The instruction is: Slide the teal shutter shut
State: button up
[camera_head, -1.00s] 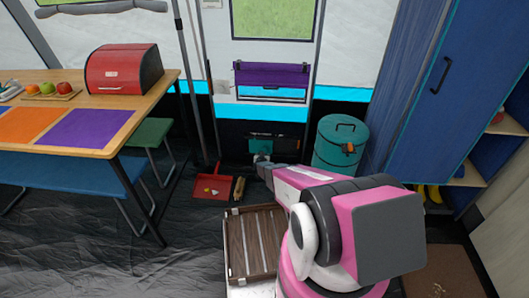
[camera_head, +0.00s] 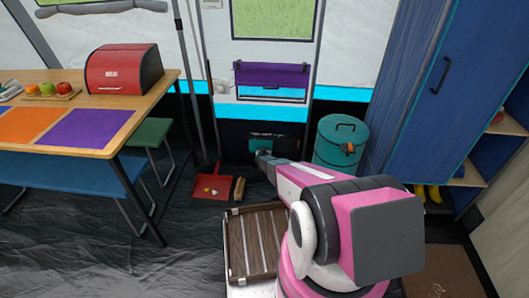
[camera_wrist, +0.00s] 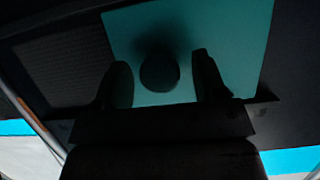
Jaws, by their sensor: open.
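The teal shutter (camera_head: 270,142) is low on the dark part of the tent wall, partly behind my gripper in the head view. In the wrist view it is a flat teal panel (camera_wrist: 225,35) with a dark round knob (camera_wrist: 159,72). Dark mesh (camera_wrist: 60,60) shows to the left of the panel in the wrist view. My gripper (camera_wrist: 162,85) is open, with one finger on each side of the knob and visible gaps to it. In the head view my gripper (camera_head: 263,155) is just in front of the shutter. Contact with the panel cannot be told.
A teal lidded bin (camera_head: 340,143) stands close to the right of the shutter. A red dustpan (camera_head: 213,186) and a brush (camera_head: 239,188) lie to the left. A slatted brown crate (camera_head: 257,243) is below my arm. A purple blind (camera_head: 271,74) hangs above.

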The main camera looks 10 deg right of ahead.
grip_shut()
jog(key=s+d, duration=0.1)
jog(key=d, duration=0.4)
jog(key=s+d, duration=0.2)
jog(key=d, duration=0.3)
jog(key=s+d, duration=0.1)
jog(key=d, duration=0.5)
jog(key=shift+s, duration=0.15)
grip_release()
jog(key=v, duration=1.1)
